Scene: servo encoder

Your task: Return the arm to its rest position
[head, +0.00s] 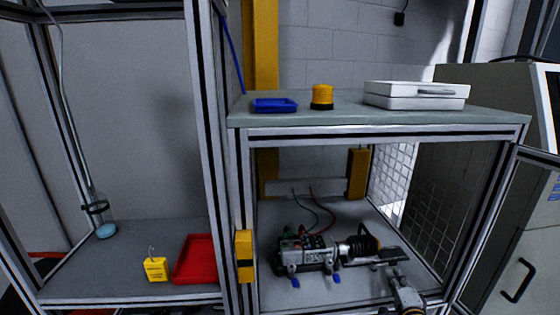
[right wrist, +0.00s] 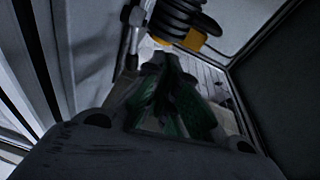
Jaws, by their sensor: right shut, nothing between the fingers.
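My right gripper (head: 390,266) is inside the right cabinet bay, at the right end of the servo assembly, with its arm coming up from the bottom edge. Its fingers are shut and empty. In the right wrist view the dark greenish fingers (right wrist: 168,85) come together below a black ribbed part with yellow (right wrist: 182,22). My left gripper is not in view.
A cabinet frame post (head: 212,150) stands left of the bay; an open door (head: 515,220) is at right. The shelf above (head: 345,106) holds a blue tray (head: 274,105), an orange beacon (head: 322,97) and a white case (head: 416,95). A red tray (head: 196,260) and yellow padlock-like tag (head: 156,269) lie left.

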